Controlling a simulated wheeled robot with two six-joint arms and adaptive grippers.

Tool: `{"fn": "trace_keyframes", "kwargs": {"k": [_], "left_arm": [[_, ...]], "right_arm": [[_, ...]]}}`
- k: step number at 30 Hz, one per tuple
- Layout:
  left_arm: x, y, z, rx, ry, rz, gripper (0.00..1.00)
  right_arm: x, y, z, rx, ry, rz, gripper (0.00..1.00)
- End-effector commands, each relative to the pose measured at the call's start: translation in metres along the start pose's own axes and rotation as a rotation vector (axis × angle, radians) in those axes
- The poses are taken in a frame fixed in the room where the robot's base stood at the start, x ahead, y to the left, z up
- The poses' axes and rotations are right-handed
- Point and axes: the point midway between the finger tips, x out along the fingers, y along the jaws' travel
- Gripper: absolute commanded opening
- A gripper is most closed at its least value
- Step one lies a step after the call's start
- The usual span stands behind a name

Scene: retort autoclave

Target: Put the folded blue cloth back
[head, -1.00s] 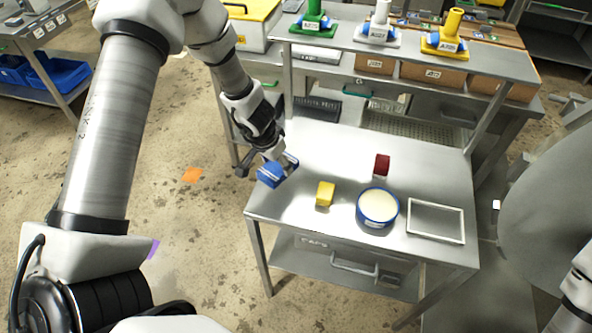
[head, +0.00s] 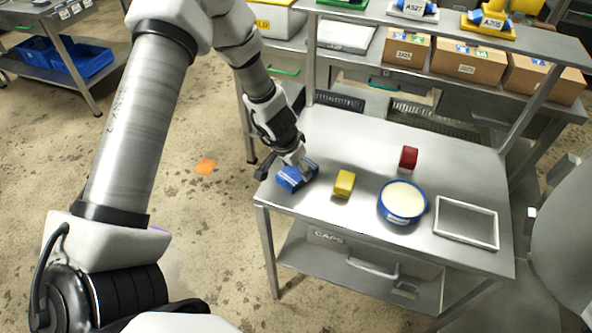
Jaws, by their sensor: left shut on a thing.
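The folded blue cloth (head: 291,180) is at the left end of the steel table (head: 330,228), near its left edge. My left gripper (head: 303,172) comes down over it from behind and is shut on it. The fingers hide part of the cloth. It looks low, at or just above the table top; I cannot tell whether it touches. My right gripper is not in view.
Right of the cloth stand a yellow block (head: 344,184), a red block (head: 408,157), a round blue tub (head: 403,202) with pale contents and an empty rectangular frame (head: 466,223). A shelf with cardboard boxes (head: 468,59) rises behind.

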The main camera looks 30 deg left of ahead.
Motion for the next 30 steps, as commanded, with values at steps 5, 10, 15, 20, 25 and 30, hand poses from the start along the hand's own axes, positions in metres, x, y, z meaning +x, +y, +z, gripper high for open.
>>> {"fn": "trace_keyframes", "kwargs": {"k": [5, 10, 15, 20, 25, 30], "left_arm": [[0.000, 0.000, 0.000, 0.000, 0.000, 0.000, 0.92], [-0.001, 0.000, 0.000, 0.000, 0.000, 0.000, 0.92], [-0.012, 0.000, -0.001, 0.000, 0.000, 0.000, 0.92], [-0.051, 0.000, -0.004, -0.001, 0.001, 0.001, 0.92], [-0.096, 0.000, -0.004, -0.002, 0.001, 0.001, 0.92], [-0.119, 0.000, -0.002, -0.002, 0.000, 0.001, 0.92]], "right_arm": [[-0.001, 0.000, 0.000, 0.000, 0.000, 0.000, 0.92], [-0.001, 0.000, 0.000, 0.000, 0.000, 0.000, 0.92], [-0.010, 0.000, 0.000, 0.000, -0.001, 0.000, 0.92], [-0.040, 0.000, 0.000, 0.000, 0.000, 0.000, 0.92], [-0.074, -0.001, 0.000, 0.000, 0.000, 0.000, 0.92], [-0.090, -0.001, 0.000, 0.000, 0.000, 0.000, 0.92]]}}
